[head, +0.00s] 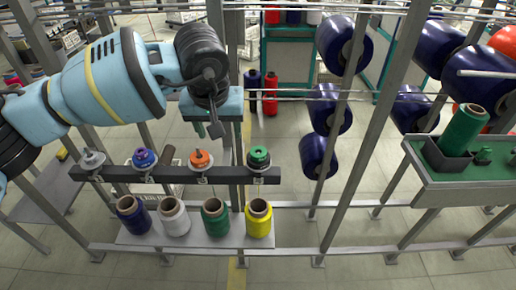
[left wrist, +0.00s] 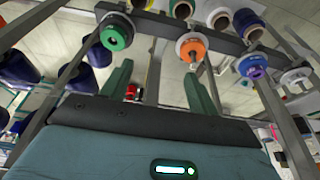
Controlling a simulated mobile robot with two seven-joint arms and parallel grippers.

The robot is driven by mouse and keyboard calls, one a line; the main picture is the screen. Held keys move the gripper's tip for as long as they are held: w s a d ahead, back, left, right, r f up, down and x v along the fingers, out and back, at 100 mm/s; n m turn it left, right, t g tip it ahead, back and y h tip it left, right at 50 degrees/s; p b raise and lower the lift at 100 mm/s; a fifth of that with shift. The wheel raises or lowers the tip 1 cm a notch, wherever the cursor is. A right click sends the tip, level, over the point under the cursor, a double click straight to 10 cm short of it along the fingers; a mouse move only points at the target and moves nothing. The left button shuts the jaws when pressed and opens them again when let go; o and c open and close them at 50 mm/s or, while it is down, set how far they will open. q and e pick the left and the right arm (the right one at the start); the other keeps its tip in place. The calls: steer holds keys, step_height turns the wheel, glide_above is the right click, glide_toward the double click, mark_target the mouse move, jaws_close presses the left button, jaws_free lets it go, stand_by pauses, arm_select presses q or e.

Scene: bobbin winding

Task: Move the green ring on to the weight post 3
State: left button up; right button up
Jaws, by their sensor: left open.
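The green ring (head: 259,155) sits on the rightmost post of the dark rail (head: 130,175); it also shows in the left wrist view (left wrist: 117,36). The orange ring (head: 200,158) is on the post left of it, the blue ring (head: 144,158) on the one further left. The leftmost post (head: 93,158) bears only a pale grey disc. I cannot read any post numbers. My left gripper (head: 208,130) is open and empty, fingers apart, behind and above the rail between the orange and green rings. It touches no ring. My right gripper is out of view.
Below the rail, a pale shelf (head: 190,241) holds blue, white, green and yellow spools. Upright metal frame bars (head: 240,120) stand close to my left gripper. At right, a tray (head: 450,196) holds a green spool (head: 464,130). Large blue rolls (head: 318,155) hang behind.

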arm_select(q)
glide_toward(258, 154)
steer(key=b, duration=0.1)
steer(key=b+x, duration=0.2)
steer(key=x, duration=0.2)
steer(key=shift+w+f, duration=0.25)
steer(key=shift+f, duration=0.05)
steer(key=shift+b+x, duration=0.7)
steer(key=shift+x, duration=0.8)
steer(key=shift+w+f, duration=0.2)
steer(key=shift+f, duration=0.2)
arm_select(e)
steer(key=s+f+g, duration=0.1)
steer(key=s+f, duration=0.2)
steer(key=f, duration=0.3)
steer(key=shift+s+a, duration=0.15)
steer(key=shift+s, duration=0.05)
